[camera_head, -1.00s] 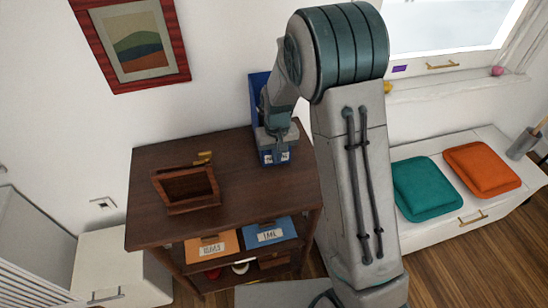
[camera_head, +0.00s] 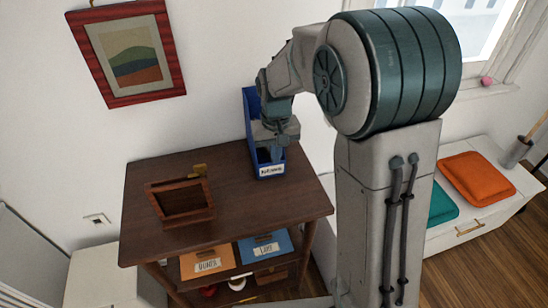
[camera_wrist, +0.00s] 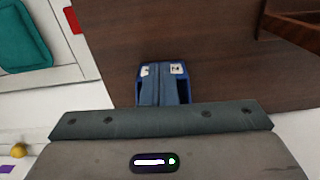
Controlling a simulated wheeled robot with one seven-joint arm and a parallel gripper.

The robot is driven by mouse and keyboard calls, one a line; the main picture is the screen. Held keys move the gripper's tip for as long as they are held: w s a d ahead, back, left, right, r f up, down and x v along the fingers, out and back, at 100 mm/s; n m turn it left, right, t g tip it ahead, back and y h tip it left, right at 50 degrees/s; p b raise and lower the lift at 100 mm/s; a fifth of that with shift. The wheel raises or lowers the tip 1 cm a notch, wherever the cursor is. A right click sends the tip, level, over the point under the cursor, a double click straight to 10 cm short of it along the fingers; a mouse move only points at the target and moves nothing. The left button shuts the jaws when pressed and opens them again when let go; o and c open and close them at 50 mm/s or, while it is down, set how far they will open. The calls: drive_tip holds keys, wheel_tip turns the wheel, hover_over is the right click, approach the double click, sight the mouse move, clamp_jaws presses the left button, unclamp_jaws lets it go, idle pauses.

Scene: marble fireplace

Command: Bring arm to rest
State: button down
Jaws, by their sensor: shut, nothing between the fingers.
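My arm reaches from the right across the head view, and my gripper (camera_head: 276,150) hangs at the blue holder (camera_head: 270,169) on the dark wooden table (camera_head: 235,195). The holder is tall at the back, low at the front, and has a white label. In the wrist view my gripper's fingers (camera_wrist: 163,92) are together and empty, seen over the blue holder (camera_wrist: 183,82). They cover much of it, and I cannot tell how far the fingertips reach into it.
Orange (camera_head: 207,262) and blue (camera_head: 265,246) labelled bins sit on the shelf below. A white bench with orange cushion (camera_head: 477,178) stands at right. The table's front middle is clear.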

drive_tip(key=s+d+r+m+t, duration=0.1)
drive_tip(key=s+d+r, duration=0.2)
drive_tip(key=s, duration=0.6)
drive_tip(key=s+d+r+m+t, duration=0.1)
drive_tip(key=s+d+r, duration=0.3)
drive_tip(key=s, duration=0.6)
drive_tip(key=shift+s+d+r+t, duration=0.3)
drive_tip(key=shift+d+t, duration=0.1)
drive_tip(key=shift+d, duration=0.7)
